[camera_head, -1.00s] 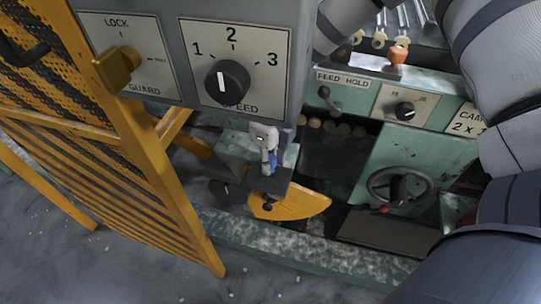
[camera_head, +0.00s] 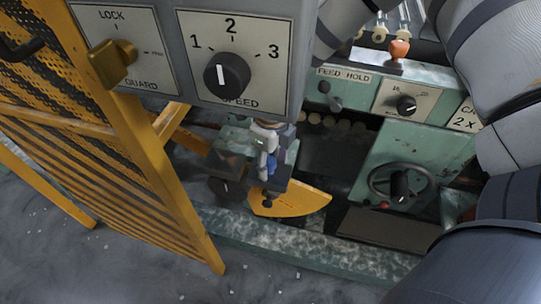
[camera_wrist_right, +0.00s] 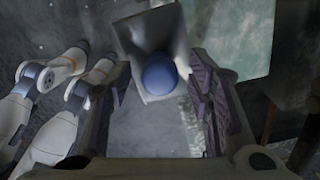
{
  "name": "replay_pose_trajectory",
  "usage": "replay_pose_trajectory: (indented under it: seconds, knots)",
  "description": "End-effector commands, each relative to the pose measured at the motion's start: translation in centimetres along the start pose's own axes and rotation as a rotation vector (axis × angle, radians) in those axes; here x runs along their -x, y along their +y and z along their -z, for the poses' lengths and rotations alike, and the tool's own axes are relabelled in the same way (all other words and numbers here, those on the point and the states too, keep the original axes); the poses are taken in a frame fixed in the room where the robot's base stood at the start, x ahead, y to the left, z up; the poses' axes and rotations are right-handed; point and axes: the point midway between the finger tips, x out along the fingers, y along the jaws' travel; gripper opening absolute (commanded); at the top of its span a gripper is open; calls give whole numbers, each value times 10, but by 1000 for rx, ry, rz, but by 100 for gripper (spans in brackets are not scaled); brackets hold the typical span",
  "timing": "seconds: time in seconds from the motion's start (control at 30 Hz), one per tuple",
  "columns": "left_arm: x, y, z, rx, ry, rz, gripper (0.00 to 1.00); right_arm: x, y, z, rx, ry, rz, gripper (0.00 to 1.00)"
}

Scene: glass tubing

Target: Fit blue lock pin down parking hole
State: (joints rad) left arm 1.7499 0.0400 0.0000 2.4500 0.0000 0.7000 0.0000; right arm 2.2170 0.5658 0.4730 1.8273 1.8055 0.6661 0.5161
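The blue lock pin's round blue top (camera_wrist_right: 160,75) shows in the right wrist view in front of a pale, square-edged block. My right gripper (camera_wrist_right: 157,88) is open, with its dark fingers to either side of the blue top and clear gaps between. In the head view, a narrow white and blue shape (camera_head: 269,163) shows below the control box, above the yellow quadrant plate (camera_head: 298,203); the pin's shaft and gripper contact are unclear there. I cannot make out the parking hole. My left gripper cannot be seen in the head view.
The grey control box (camera_head: 291,55) with LOCK GUARD and SPEED dials overhangs the work area. A yellow mesh guard (camera_head: 150,165) stands at left. The green machine (camera_head: 377,150) with a handwheel (camera_head: 399,184) is at right. My arm links fill the right side.

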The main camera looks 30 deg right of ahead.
Motion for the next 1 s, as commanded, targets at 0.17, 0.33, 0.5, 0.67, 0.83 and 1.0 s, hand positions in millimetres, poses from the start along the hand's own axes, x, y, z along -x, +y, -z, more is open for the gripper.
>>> replay_pose_trajectory:
  seconds: [0.17, 0.33, 0.5, 0.67, 0.83, 1.0]
  knots:
    - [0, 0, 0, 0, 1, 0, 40, 0, 0, 0, 0, 0, 0, 48]
    - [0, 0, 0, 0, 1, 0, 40, 12, 0, -1, 0, -4, 1, 48]
    - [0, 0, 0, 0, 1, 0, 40, 58, 0, -2, -2, -8, 0, 48]
    - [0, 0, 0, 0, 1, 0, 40, 97, 0, -1, 0, -5, 1, 48]
    - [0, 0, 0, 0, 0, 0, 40, 118, 0, 0, 0, -1, 0, 48]
    - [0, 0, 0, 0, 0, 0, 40, 121, 0, 0, 1, 0, 0, 48]
